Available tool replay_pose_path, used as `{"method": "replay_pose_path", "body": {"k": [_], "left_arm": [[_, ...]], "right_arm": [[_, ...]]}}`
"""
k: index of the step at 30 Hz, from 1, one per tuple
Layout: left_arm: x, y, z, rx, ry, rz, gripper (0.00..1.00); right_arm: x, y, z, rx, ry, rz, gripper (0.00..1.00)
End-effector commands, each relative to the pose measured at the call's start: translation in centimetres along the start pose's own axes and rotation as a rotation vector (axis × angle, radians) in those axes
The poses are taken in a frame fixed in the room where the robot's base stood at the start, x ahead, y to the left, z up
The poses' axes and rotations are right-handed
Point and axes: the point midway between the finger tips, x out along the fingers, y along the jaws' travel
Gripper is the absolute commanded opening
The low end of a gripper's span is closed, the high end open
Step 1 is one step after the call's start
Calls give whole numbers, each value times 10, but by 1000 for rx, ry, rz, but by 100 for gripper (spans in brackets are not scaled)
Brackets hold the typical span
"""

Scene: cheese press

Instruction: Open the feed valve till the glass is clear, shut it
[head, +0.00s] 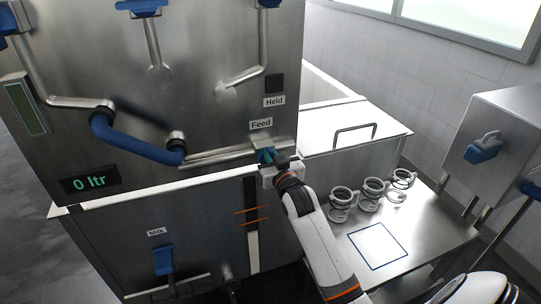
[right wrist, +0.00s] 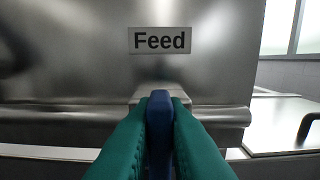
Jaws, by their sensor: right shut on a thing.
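The feed valve's blue handle (right wrist: 160,130) stands upright between the teal fingers of my right gripper (right wrist: 160,140), which is shut on it. In the head view my right gripper (head: 268,158) is at the pipe under the Feed label (head: 261,124) and hides most of the handle. A narrow upright strip (head: 251,220), dark above and pale lower down, with orange marks across it, is on the front below; I cannot tell if it is the glass. A small dark square pane (head: 274,83) sits above the Held label (head: 274,101). My left gripper is not in view.
A display (head: 90,181) reads 0 ltr. A blue bar handle (head: 135,140) is on the steel front, and a blue Milk valve (head: 164,260) is lower left. Several metal moulds (head: 371,193) stand on the right table (head: 425,235), behind a blue-outlined square. A lidded vat (head: 320,142) stands behind my gripper.

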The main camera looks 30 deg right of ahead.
Motion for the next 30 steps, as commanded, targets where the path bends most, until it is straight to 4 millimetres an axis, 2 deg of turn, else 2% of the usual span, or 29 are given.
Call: {"method": "replay_pose_path", "body": {"k": [11,30], "left_arm": [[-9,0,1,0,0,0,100],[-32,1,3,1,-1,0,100]], "right_arm": [[0,-4,1,140,0,-1,0],[0,-18,-6,728,1,-1,0]]}}
